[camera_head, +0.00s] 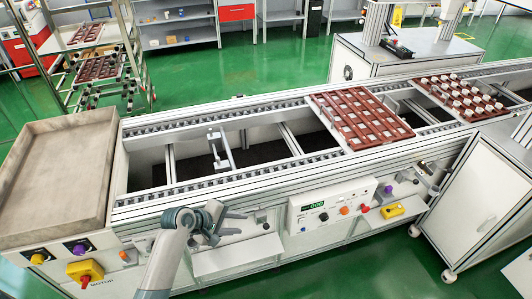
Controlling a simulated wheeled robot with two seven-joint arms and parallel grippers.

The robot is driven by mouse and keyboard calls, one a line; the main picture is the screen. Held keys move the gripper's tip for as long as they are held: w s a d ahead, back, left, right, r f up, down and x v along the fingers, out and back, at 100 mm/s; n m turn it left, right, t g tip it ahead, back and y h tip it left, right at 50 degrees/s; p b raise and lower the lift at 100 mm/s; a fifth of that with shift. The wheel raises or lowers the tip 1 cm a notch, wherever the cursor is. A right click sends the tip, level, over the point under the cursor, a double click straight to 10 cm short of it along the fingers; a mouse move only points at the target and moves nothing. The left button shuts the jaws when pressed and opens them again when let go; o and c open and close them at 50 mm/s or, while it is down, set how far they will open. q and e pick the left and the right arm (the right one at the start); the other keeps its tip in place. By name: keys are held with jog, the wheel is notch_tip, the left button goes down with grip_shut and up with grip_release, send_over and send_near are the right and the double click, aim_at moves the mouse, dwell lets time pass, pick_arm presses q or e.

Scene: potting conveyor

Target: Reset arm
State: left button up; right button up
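My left gripper (238,223) is in the lower middle of the head view, in front of the conveyor's near side and above a small white shelf. Its two dark fingers point right and stand apart, with nothing seen between them. My grey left arm rises from the bottom edge to it. My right gripper does not show.
The conveyor (155,197) runs across the view. A reddish-brown tray (358,120) and another tray with pale pots (459,98) sit on its right part. A grey bin (60,180) stands at left, a control panel (333,204) at front, a white cabinet (480,195) at right.

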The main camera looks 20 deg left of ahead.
pick_arm(q)
jog(key=s+f+m+g+y+b, duration=0.1)
jog(key=s+f+m, duration=0.1)
jog(key=s+f, duration=0.65)
jog(key=s+a+f+m+g+y, duration=0.1)
jog(key=s+f+m, duration=0.15)
jog(key=f, duration=1.05)
jog(key=s+f+m+g+y+b, duration=0.1)
jog(key=s+f+y, duration=0.1)
jog(key=s+f, duration=0.65)
jog(key=s+f+m+g, duration=0.1)
jog(key=s+f+m, duration=0.2)
jog(key=s, duration=0.7)
jog(key=s+f+m+g+b, duration=0.1)
jog(key=s+f+m, duration=0.3)
jog(key=s+f, duration=0.4)
jog(key=s+f+m+g+y, duration=0.1)
jog(key=s+f+m, duration=0.3)
jog(key=s, duration=0.8)
notch_tip(320, 180, down, 2)
jog(key=shift+s+d+f+b, duration=0.15)
jog(key=shift+s+d+b, duration=0.1)
jog(key=shift+b, duration=0.15)
